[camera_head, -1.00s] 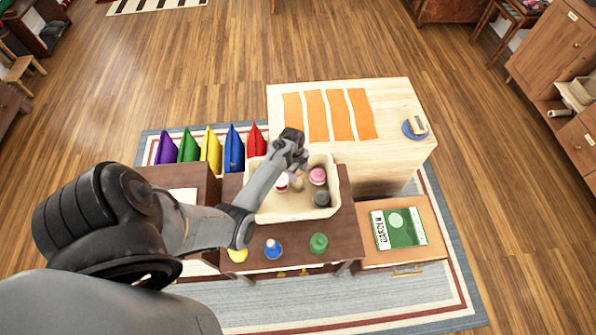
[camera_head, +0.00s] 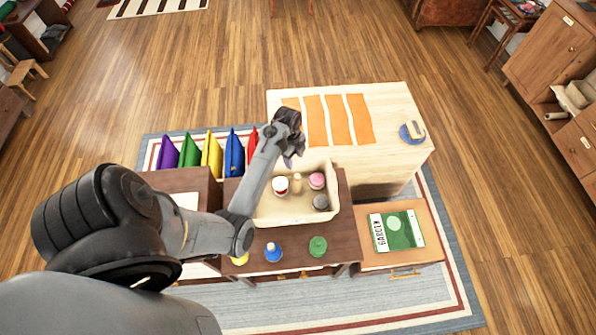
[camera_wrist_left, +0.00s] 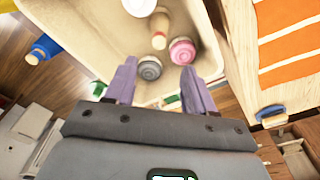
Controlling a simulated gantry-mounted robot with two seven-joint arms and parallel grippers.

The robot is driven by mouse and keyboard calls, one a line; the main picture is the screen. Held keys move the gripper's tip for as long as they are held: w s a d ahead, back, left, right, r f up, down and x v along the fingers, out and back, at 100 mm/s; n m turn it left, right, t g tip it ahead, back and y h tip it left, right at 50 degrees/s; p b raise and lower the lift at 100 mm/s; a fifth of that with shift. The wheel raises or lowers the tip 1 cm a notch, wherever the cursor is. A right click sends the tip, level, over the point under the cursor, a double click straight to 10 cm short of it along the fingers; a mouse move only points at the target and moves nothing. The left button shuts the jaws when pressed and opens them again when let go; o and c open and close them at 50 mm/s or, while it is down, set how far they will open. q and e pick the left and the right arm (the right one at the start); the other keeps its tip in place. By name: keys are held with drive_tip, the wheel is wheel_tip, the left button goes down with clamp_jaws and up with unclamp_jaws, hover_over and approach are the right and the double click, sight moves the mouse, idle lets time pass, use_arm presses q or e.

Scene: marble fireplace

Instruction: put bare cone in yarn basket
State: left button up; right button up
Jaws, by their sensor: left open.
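The cream yarn basket (camera_head: 268,217) stands on the dark brown table. The bare tan cone (camera_head: 297,184) is inside it, between a white-and-red yarn cone (camera_head: 280,186) and a pink one (camera_head: 316,181). A grey one (camera_head: 320,202) is in the near right corner. My left gripper (camera_head: 287,160) is above the basket's far left edge, apart from the cone. In the wrist view its purple fingers (camera_wrist_left: 158,68) are spread and empty.
Yellow (camera_head: 240,259), blue (camera_head: 273,252) and green (camera_head: 318,246) cones stand along the table's near edge. A pale wooden table (camera_head: 390,150) with orange strips lies beyond. A green book (camera_head: 398,230) is to the right. Several coloured upright pieces (camera_head: 211,154) stand at the left.

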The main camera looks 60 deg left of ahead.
use_arm(q)
drive_tip(key=s+d+r+n+t, duration=0.1)
drive_tip(key=s+d+r+n, duration=0.2)
drive_tip(key=d, duration=0.6)
drive_tip(key=s+d+r+n+t, duration=0.1)
drive_tip(key=s+d+r+n, duration=0.3)
drive_tip(key=d, duration=0.6)
drive_tip(key=s+d+r+n+t, duration=0.1)
drive_tip(key=s+d+r+n, duration=0.3)
drive_tip(key=d, duration=0.5)
drive_tip(key=shift+s+d+r+y, duration=0.3)
drive_tip(key=shift+s+d, duration=0.1)
drive_tip(key=shift+s, duration=0.7)
